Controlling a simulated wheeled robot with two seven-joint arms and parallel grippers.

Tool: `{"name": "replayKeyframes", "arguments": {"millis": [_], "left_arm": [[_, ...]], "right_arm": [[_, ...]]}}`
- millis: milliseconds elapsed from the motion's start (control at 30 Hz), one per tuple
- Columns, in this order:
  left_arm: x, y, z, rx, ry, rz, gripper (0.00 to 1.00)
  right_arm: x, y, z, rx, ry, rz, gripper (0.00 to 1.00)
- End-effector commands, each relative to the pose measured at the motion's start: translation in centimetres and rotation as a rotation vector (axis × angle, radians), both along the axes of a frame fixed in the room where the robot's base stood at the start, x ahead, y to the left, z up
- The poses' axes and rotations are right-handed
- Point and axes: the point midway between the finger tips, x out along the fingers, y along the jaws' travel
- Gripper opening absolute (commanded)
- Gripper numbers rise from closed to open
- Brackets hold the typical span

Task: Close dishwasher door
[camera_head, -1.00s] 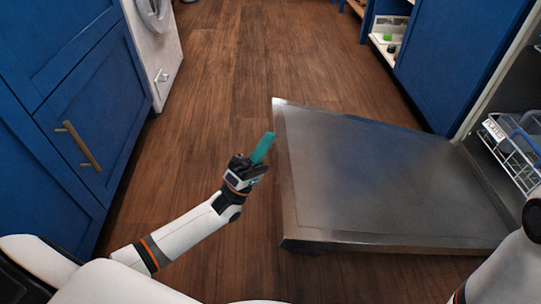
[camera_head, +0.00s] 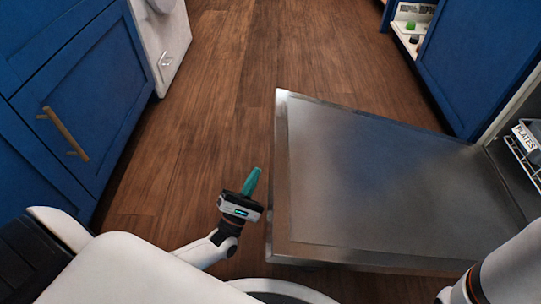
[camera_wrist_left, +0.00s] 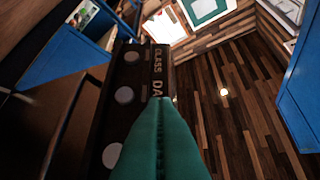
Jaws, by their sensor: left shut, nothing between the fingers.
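The dishwasher door (camera_head: 385,185) is folded down, a flat steel panel low over the floor at the right of the head view. Its hinge side is at the right, by the dishwasher opening. My left gripper (camera_head: 252,181) has teal fingers shut together with nothing between them. It is just left of the door's free edge, with a small gap in the picture. In the left wrist view the shut fingers (camera_wrist_left: 160,115) overlap a dark strip with round grey buttons and lettering (camera_wrist_left: 128,80), apparently the door's edge panel. Contact cannot be told. My right arm shows at bottom right; its gripper is out of view.
A rack (camera_head: 525,155) with a "PLATES" label is inside the dishwasher at the right edge. Blue cabinets (camera_head: 85,110) with a brass handle stand at left, and another blue cabinet (camera_head: 475,60) at upper right. Wooden floor (camera_head: 235,80) is clear between them.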

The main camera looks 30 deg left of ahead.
Motion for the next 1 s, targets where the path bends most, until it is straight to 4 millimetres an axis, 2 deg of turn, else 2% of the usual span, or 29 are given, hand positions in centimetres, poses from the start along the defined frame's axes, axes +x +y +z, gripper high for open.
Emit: {"name": "replayKeyframes", "arguments": {"millis": [33,200,400,533,1000], "left_arm": [[1.0,-0.1,0.5,-0.001,-0.006,0.001,0.00],[3.9,-0.3,2.5,0.001,-0.006,0.000,0.00],[4.5,-1.8,4.7,0.001,-0.003,0.001,0.00],[4.7,-2.3,5.5,0.000,-0.001,-0.001,0.00],[4.8,-2.4,6.0,0.005,0.000,0.001,0.00]], "right_arm": [[0.0,0.0,-0.7,0.000,0.000,0.000,0.00],[0.0,0.0,-1.9,0.000,0.000,0.000,0.00],[0.0,0.0,-2.6,0.000,0.000,0.000,0.00],[0.0,0.0,-2.8,-0.001,0.000,0.000,0.00],[0.0,0.0,-2.7,-0.001,-0.001,0.000,0.00]]}}
